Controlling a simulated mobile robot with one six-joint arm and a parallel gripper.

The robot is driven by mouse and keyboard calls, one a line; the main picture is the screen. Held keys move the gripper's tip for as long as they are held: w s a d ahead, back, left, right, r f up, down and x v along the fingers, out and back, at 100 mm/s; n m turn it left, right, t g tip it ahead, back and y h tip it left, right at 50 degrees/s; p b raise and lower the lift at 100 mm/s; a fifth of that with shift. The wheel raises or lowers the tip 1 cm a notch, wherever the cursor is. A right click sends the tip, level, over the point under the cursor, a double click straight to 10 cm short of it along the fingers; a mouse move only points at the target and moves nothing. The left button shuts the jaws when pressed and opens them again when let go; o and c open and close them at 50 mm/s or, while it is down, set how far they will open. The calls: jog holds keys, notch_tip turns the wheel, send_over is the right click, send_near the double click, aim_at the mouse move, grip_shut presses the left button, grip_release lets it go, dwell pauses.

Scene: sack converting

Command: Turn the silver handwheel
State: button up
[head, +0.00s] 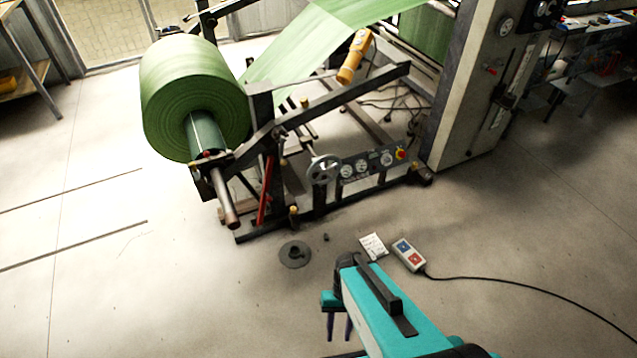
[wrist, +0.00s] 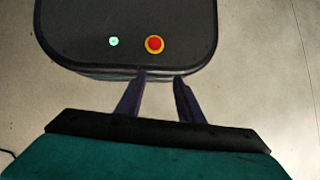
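The silver handwheel (head: 323,169) is a small spoked wheel at the front of the unwind stand, left of a panel of dials, in the head view. It stands upright and faces roughly toward me. It does not show in the wrist view. My gripper (head: 338,338) is well in front of the stand, lower in the head picture, with its dark fingers pointing down and apart from the wheel. In the wrist view the two fingers (wrist: 160,80) are spread with nothing between them.
The gauge panel (head: 368,165) with a red button sits right of the wheel. A green roll (head: 190,85) is on the stand. On the floor lie a dark disc (head: 295,254), a white paper (head: 373,246) and a corded pendant (head: 409,255). Floor at left is mostly clear.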

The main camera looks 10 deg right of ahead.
jog(key=d+r+h+p, duration=0.1)
jog(key=d+r+p, duration=0.1)
jog(key=r+p, duration=0.6)
jog(key=s+d+r+n+h+p, duration=0.1)
jog(key=d+r+p, duration=0.1)
jog(key=r+p, duration=0.5)
jog(key=shift+s+r+p, duration=0.3)
jog(key=shift+r+p, duration=0.1)
jog(key=shift+p, duration=0.75)
jog(key=shift+a, duration=0.1)
